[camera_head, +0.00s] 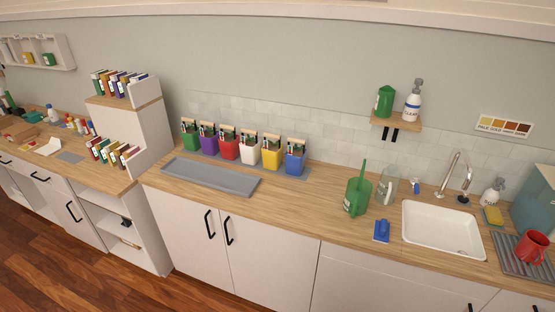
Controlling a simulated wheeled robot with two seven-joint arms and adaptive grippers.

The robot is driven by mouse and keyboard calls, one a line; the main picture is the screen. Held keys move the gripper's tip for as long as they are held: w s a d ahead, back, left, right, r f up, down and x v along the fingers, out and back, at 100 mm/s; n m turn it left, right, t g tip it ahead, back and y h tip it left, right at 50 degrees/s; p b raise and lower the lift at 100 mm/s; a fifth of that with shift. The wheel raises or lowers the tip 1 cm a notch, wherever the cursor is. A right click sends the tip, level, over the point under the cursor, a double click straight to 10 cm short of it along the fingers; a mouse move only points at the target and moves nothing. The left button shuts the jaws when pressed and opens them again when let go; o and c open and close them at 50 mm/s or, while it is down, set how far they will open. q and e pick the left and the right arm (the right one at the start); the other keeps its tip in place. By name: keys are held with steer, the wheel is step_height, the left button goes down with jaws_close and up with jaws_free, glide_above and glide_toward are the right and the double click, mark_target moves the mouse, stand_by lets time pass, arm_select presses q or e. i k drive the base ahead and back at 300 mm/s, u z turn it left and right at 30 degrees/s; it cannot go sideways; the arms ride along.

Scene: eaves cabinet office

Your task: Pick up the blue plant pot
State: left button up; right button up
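A blue pot (295,161) stands at the right end of a row of coloured pots on the wooden counter (310,200), against the tiled wall. It is upright, and small thin items stick out of its top. A yellow pot (271,157) stands just to its left. A white, a red, a purple and a green pot follow further left. Neither of my grippers shows in the head view.
A long grey tray (210,177) lies in front of the pots. A green watering can (357,192), a glass jar (387,185) and a sink (442,227) are to the right. Counter between the blue pot and the can is clear. A shelf (397,121) hangs above.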

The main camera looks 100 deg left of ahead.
mark_target(296, 157)
steer(key=u, duration=2.15)
